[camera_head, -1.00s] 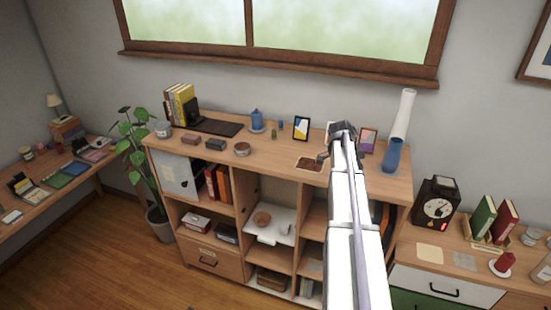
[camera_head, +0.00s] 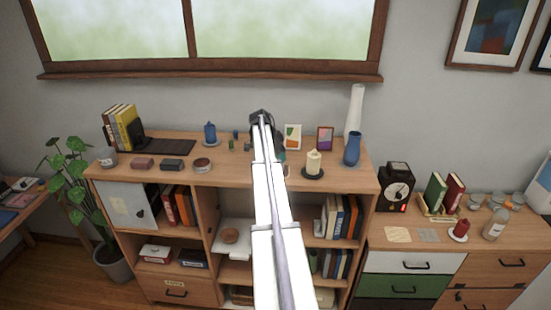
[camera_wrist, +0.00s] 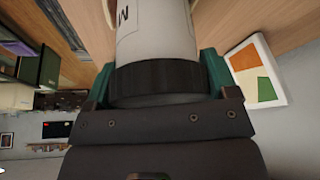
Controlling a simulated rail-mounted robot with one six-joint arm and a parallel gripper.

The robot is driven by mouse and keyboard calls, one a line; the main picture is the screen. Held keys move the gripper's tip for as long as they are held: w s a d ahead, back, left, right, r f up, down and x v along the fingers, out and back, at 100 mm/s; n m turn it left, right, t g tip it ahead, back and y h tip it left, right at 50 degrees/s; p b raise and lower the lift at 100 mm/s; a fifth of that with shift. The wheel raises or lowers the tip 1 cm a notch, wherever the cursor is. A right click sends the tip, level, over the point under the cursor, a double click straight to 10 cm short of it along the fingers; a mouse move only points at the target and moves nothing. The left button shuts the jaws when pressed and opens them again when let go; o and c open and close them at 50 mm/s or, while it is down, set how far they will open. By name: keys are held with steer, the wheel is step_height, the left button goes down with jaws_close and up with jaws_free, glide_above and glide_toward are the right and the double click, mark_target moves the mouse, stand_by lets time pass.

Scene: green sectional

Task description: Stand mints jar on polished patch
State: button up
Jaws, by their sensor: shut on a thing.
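The mints jar (camera_wrist: 158,35) fills the top middle of the wrist view, with a pale label showing a letter M and a ribbed black lid (camera_wrist: 160,82). My gripper (camera_wrist: 157,76) is shut on the jar at its lid, a green finger on each side. In the head view my gripper (camera_head: 268,130) is over the middle of the wooden shelf unit, and my arm hides the jar. Two flat patches lie on the right-hand cabinet, one tan (camera_head: 397,235) and one grey (camera_head: 429,236). I cannot tell which is the polished one.
On the shelf top (camera_head: 335,186) stand a cream candle (camera_head: 313,163), a blue vase (camera_head: 352,149), a tall white vase (camera_head: 355,110) and picture frames.

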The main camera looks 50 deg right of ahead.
steer(key=shift+f, duration=0.25)
steer(key=o, duration=0.9)
steer(key=shift+a, duration=0.1)
steer(key=shift+c, duration=0.2)
steer(key=shift+r, duration=0.1)
steer(key=shift+r+p, duration=0.3)
steer(key=shift+p, duration=0.15)
steer(key=p+v, duration=0.4)
steer(key=v, duration=0.1)
steer(key=shift+r+p, duration=0.1)
steer(key=shift+p, duration=0.3)
steer(key=w+a, duration=0.7)
steer(key=a, duration=0.2)
steer(key=shift+a+f+b, duration=0.3)
steer(key=shift+a+f, duration=0.05)
steer(key=shift+a, duration=0.05)
steer(key=shift+a, duration=0.1)
